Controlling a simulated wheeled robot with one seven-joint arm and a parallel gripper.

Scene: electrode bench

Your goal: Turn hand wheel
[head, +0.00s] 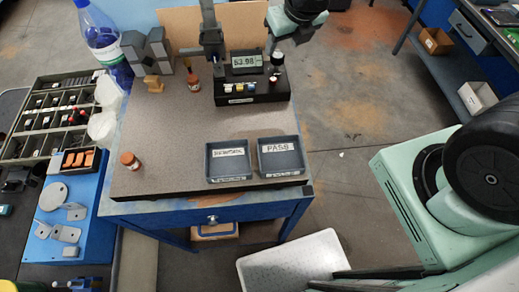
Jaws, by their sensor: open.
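A small dark knob-like part (277,58) stands at the right end of the black instrument box (254,98). It is too small to tell whether it is the hand wheel, and I make out no other clear hand wheel. My gripper (276,43), mint and dark, is at the top of the head view, just above and behind that part. It is open. Its fingertips are small and partly merge with the dark parts around them, so contact cannot be told. The box carries a display reading 53.98 (246,62) and several coloured buttons.
Two dark labelled trays, one marked PASS (280,157) and one beside it (228,161), lie on the bench top (170,125). A dark stand (211,40) rises left of the display. The bench's middle is clear.

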